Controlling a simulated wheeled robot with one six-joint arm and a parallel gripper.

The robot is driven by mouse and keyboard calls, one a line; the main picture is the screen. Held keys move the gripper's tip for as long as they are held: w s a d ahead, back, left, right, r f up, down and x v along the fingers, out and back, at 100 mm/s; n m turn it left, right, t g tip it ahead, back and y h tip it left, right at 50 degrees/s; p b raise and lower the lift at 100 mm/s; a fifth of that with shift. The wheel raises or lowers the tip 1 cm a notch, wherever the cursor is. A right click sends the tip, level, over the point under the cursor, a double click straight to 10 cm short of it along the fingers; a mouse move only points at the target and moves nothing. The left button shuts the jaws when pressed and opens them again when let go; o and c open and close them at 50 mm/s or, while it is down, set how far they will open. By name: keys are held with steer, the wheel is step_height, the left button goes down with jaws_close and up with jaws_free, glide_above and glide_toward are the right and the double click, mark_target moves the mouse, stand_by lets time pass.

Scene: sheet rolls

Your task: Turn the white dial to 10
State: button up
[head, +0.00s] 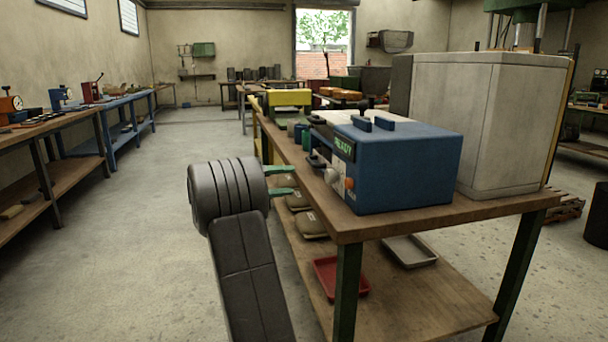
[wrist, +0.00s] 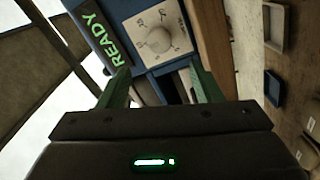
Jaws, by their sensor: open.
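The white dial (wrist: 160,40) sits on a pale square plate with markings on the front of a blue machine (head: 408,160). In the head view the dial (head: 332,176) shows small on the machine's front, left of an orange knob. My gripper (head: 282,180) is beside the machine's front, with its green fingers pointing towards it. In the wrist view my gripper (wrist: 160,85) is open, its two green fingers apart and empty. The dial lies beyond the fingertips, between their lines, apart from them. The dial markings are too blurred to read, so its setting is unclear.
The machine stands on a wooden workbench (head: 440,212) and shows a lit READY display (head: 344,146). An orange knob (head: 349,184) is near the dial. A large pale cabinet (head: 480,115) stands behind. A red tray (head: 340,277) is on the lower shelf. The floor to the left is clear.

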mark_target(326, 177)
steer(key=shift+v, duration=1.25)
steer(key=b+x, duration=0.3)
steer(key=x, duration=1.1)
steer(key=shift+b, duration=0.3)
steer(key=shift+a, duration=0.1)
